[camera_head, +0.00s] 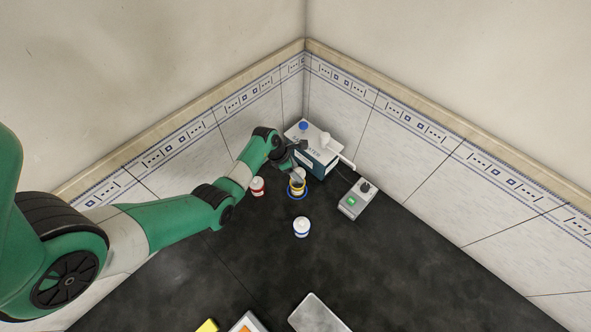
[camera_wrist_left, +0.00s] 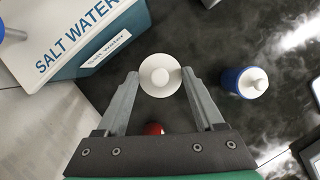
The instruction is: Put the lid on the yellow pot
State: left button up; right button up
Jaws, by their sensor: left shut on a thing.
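The yellow pot (camera_head: 297,188) stands on a blue ring on the dark bench, near the front of the box. The white round lid (camera_wrist_left: 160,75) with a knob is between the fingertips of my left gripper (camera_wrist_left: 158,77), which is shut on it. In the head view my left gripper (camera_head: 294,169) is right at the yellow pot, with white showing at the pot's top. In the wrist view the lid hides the pot. I cannot tell whether the lid rests on the pot or is just above it. My right gripper is not in view.
A red pot (camera_head: 257,187) stands left of the yellow pot. A blue pot with a white lid (camera_head: 302,227) stands in front. The salt water box (camera_head: 318,160) is close behind, and a grey device (camera_head: 357,200) is at right. The middle bench is clear.

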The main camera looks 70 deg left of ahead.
pick_arm(q)
notch_tip(320, 180, down, 3)
jog(key=b, duration=0.3)
jog(key=shift+f, duration=0.15)
notch_tip(320, 180, down, 2)
jog(key=shift+f+b, duration=0.1)
jog(key=shift+b, duration=0.65)
jog(key=shift+p, duration=0.5)
dwell(1.1)
dwell(0.3)
jog(key=shift+f, duration=0.1)
jog(key=o, duration=1.3)
